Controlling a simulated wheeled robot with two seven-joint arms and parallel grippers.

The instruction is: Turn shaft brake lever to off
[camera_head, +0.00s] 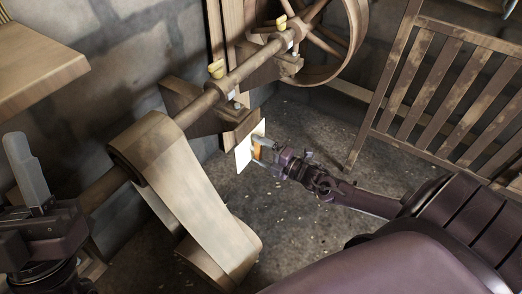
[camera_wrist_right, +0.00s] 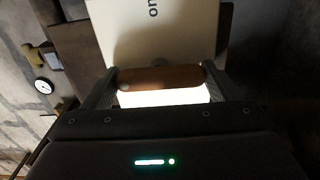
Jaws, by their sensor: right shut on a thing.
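The shaft brake lever shows as a small orange-brown handle (camera_head: 257,152) beside a white plate (camera_head: 242,154) below the shaft bracket. In the right wrist view the handle (camera_wrist_right: 160,77) lies crosswise between both fingers, in front of the white plate (camera_wrist_right: 150,30), which carries the letters "on". My right gripper (camera_head: 262,151) reaches in from the right and is shut on this handle. The lever's pivot is hidden. My left gripper (camera_head: 28,172) is at the left edge, far from the lever; one grey finger stands up, and its opening cannot be made out.
A long shaft (camera_head: 245,68) with yellow caps (camera_head: 216,68) runs above the plate to a spoked wheel (camera_head: 355,30). A wide belt (camera_head: 200,200) slopes down left of my right gripper. A slatted wooden rack (camera_head: 440,85) stands at right. Bare floor (camera_head: 290,205) lies below the gripper.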

